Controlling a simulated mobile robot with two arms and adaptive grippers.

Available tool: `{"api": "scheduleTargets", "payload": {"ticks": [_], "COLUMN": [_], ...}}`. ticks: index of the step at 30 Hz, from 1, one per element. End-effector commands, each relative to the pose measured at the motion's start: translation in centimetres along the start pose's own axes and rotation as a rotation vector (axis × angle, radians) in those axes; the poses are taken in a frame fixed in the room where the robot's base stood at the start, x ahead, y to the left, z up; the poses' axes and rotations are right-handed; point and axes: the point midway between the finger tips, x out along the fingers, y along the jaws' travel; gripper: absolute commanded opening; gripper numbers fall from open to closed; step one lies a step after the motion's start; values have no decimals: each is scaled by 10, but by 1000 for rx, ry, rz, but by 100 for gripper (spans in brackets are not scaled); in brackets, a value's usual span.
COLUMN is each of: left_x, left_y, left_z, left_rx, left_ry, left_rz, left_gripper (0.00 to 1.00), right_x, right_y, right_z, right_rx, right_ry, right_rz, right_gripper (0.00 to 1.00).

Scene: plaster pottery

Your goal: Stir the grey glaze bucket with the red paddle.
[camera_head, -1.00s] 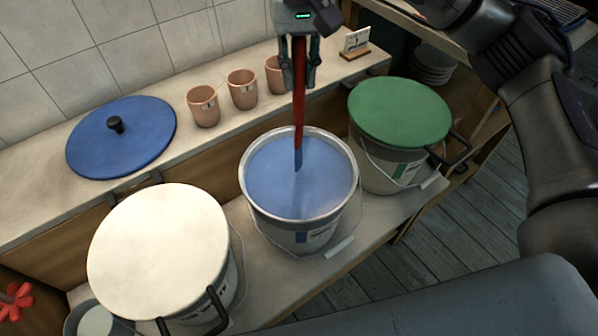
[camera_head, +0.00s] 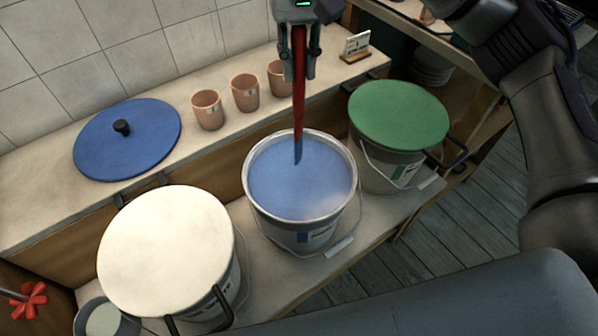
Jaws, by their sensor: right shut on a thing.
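My right gripper (camera_head: 298,72) is at the top centre, pointing down and shut on the red paddle (camera_head: 299,100). The paddle hangs upright over the open bucket (camera_head: 303,238), and its blue lower end meets the glaze toward the back. How deep it goes is hidden. The bucket is pale grey outside, but the glaze (camera_head: 310,190) in it looks blue, not grey. No grey glaze shows in an open large bucket; the other two large buckets are covered, one by a white lid (camera_head: 165,250), one by a green lid (camera_head: 398,115). My left gripper is not in view.
A blue lid (camera_head: 127,140) with a black knob lies on the back ledge. Several terracotta cups (camera_head: 245,93) and a small card stand (camera_head: 355,47) stand there too. A small pail (camera_head: 105,322) and a red star-shaped piece (camera_head: 28,300) are at lower left.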

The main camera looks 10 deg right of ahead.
Motion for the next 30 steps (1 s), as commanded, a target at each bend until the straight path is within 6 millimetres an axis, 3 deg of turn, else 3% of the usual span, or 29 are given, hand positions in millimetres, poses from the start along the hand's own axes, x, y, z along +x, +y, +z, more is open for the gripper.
{"api": "scheduleTargets", "payload": {"ticks": [10, 21, 30], "left_x": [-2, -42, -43], "left_y": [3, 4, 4], "left_z": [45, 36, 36], "left_rx": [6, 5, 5], "left_ry": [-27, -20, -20], "left_rz": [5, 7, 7], "left_gripper": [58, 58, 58], "right_x": [-19, -65, -66], "right_y": [0, 0, 0], "right_z": [0, 0, 0], "right_rx": [0, 0, 0], "right_ry": [0, 1, 0], "right_rz": [0, 1, 0], "right_gripper": [0, 0, 0]}}
